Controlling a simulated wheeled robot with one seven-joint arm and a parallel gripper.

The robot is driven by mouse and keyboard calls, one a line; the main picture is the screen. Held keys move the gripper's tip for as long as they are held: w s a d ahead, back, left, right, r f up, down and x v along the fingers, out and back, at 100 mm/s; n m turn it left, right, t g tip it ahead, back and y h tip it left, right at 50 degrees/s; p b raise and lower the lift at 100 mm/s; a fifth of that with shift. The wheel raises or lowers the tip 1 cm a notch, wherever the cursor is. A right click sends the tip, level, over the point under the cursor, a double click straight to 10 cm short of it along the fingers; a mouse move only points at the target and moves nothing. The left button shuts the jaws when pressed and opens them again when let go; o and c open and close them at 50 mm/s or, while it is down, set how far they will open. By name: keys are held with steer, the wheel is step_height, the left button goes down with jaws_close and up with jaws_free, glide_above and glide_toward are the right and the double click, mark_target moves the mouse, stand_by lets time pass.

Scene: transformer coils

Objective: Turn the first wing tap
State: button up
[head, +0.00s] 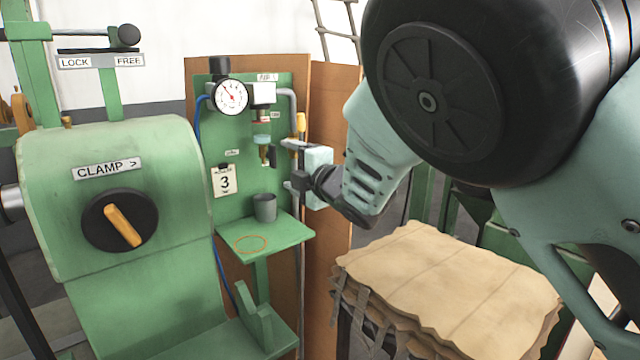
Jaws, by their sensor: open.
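My gripper (288,165) is in front of the right part of the green panel (235,145). Its two fingers point left and stand apart, one above the other, with nothing seen between them. A small dark piece (272,156), possibly a wing tap, sits just left of the fingertips, beside the brass-coloured bottom of a clear bowl (261,141). I cannot tell whether the fingers touch it. A yellow handle (301,122) stands upright on the grey pipe (291,100), just above the upper finger. Part of the pipe is hidden behind my gripper.
A round gauge (231,96) and a card marked 3 (225,181) are on the panel. A grey cup (265,208) stands on the green shelf (285,233) below. A green machine with an orange clamp knob (122,226) is left. Stacked tan sheets (450,280) lie at front right.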

steer(key=v, duration=1)
steer(key=shift+b, duration=0.45)
steer(key=s+d+f+m+g+h+p, duration=0.35)
steer(key=s+f+m+g+h, duration=0.2)
steer(key=s+f+m, duration=0.45)
steer(key=s+d+m+g+h+p, duration=0.1)
steer(key=s+d+m+g, duration=0.1)
steer(key=s, duration=0.6)
steer(key=s+d+r+m+g+h+p, duration=0.1)
steer(key=s+m+g, duration=0.2)
steer(key=s, duration=0.5)
steer(key=s+d+r+m+g+h+p, duration=0.1)
steer(key=s+g, duration=0.3)
steer(key=s, duration=0.4)
steer(key=shift+d+m+h, duration=0.45)
steer(key=shift+d+m, duration=0.25)
steer(key=shift+d, duration=0.15)
